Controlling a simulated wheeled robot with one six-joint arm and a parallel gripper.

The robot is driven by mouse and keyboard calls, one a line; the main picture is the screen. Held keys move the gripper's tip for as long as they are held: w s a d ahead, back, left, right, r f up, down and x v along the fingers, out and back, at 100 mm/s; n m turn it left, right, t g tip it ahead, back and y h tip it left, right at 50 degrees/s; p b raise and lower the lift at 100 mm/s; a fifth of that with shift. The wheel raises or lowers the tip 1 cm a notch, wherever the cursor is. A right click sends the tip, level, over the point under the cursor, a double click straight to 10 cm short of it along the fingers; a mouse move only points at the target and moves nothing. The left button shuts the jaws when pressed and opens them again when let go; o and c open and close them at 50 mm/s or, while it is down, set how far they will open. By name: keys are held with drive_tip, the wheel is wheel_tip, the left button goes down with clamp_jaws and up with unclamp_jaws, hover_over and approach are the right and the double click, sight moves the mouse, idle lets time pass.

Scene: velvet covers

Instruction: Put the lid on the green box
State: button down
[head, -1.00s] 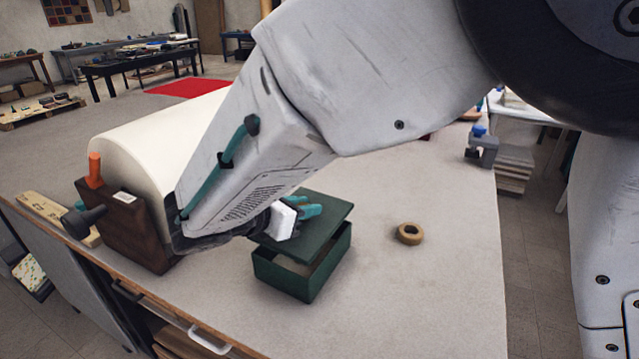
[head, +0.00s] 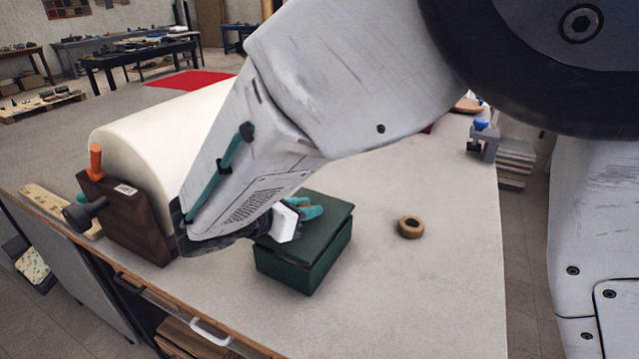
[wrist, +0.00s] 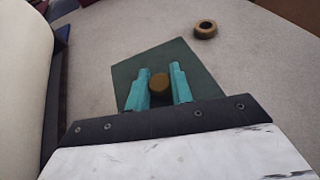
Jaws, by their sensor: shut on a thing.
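The green box (head: 303,277) stands on the table near its front edge. The dark green lid (head: 325,221) lies over the top of the box, and its edges look roughly in line with the box walls. In the wrist view the lid (wrist: 190,60) fills the middle and hides the box beneath it. My gripper (head: 311,208) is over the lid, its teal fingers shut on a round brownish knob (wrist: 160,86) at the lid's middle. The inside of the box is hidden.
A roll of tape (head: 410,227) lies to the right of the box. A large cream roll (head: 150,143) on a dark wooden stand (head: 128,222) is close on the left. The table to the right is mostly clear. A clamp (head: 483,141) sits at the right edge.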

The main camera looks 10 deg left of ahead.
drive_tip(key=shift+f, duration=0.85)
drive_tip(key=c, duration=1.1)
unclamp_jaws()
drive_tip(key=shift+c, duration=0.2)
drive_tip(key=shift+a, duration=0.1)
